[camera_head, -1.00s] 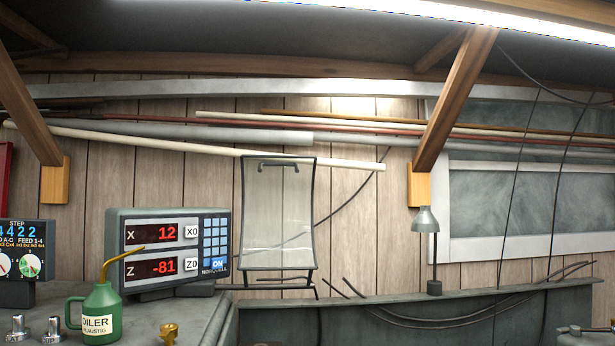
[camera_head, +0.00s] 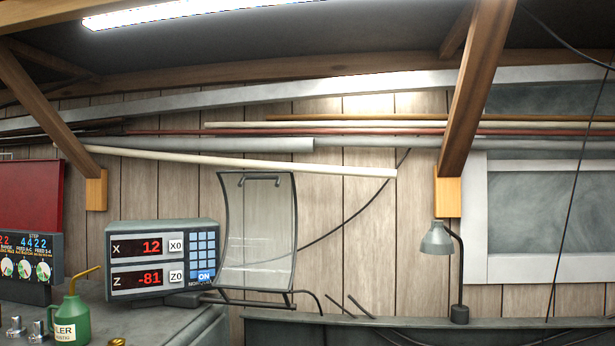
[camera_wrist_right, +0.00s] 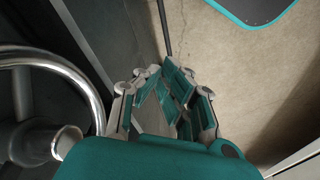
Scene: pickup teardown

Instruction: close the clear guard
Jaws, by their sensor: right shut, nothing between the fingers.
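The clear guard (camera_head: 256,232) is a transparent, slightly curved panel in a dark frame. In the head view it stands upright behind the grey machine, with a dark handle (camera_head: 259,181) along its top edge. Its lower end meets dark rods behind the machine's top. My right gripper (camera_wrist_right: 165,88) shows only in the right wrist view; its fingers are shut and empty, over a concrete floor and apart from the guard. My left gripper is not in view.
A digital readout (camera_head: 162,260) stands left of the guard, with a green oiler can (camera_head: 71,318) in front. A lamp (camera_head: 437,240) stands to the right. In the right wrist view a curved chrome bar (camera_wrist_right: 82,82) lies close left of my right gripper.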

